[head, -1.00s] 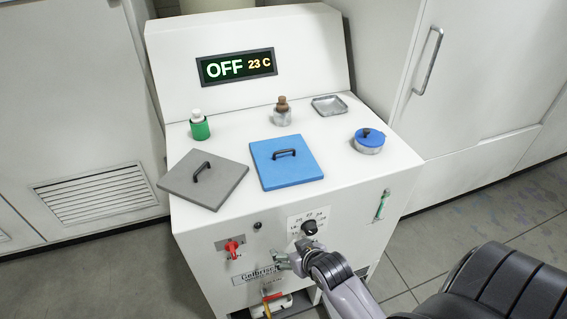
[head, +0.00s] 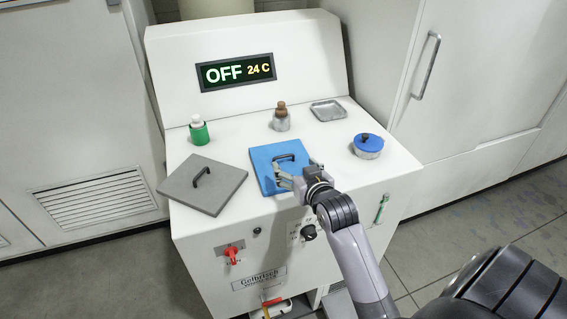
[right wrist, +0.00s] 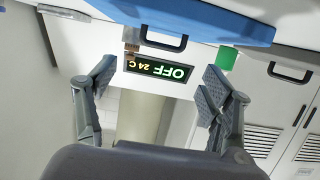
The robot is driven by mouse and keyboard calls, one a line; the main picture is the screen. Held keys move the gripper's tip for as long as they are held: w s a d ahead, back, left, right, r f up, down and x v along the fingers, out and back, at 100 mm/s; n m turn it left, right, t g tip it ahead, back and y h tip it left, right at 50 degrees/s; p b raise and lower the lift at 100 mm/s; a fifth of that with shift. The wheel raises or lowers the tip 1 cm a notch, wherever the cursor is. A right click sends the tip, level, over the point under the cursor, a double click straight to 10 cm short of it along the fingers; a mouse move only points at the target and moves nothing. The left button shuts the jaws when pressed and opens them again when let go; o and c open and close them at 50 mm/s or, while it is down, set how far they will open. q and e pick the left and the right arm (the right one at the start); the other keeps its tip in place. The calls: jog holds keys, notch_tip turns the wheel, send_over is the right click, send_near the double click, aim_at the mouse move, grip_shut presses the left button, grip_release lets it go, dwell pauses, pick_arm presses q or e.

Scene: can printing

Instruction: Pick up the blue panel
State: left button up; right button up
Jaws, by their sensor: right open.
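The blue panel (head: 264,158) is a square plate with a black bar handle (head: 284,157), lying flat on top of the white machine. My right gripper (head: 281,178) is open and empty at the panel's front right, covering part of it in the head view. In the right wrist view the panel (right wrist: 205,14) runs along the top with its handle (right wrist: 161,42). The open fingers (right wrist: 158,74) are spread below the handle in that picture, with nothing between them. Whether a finger touches the panel cannot be told. My left gripper is out of view.
A grey panel (head: 205,186) with a black handle lies left of the blue one. A green bottle (head: 199,131), a brown-capped jar (head: 281,119), a metal tray (head: 328,110) and a blue-lidded tin (head: 368,146) stand on the white machine (head: 235,140). Its display (head: 236,72) reads OFF 24 C.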

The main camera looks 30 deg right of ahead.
aim_at(284, 157)
jog(key=shift+f+p+x, duration=0.15)
jog(key=shift+p+x, duration=0.2)
jog(key=shift+x, duration=1.5)
jog(key=shift+f+p+x, duration=0.1)
jog(key=shift+p+x, duration=0.25)
jog(key=shift+x, duration=1.45)
jog(key=shift+a, duration=0.1)
jog(key=shift+s, duration=0.1)
jog(key=c, duration=1.3)
jog(key=shift+r, duration=0.15)
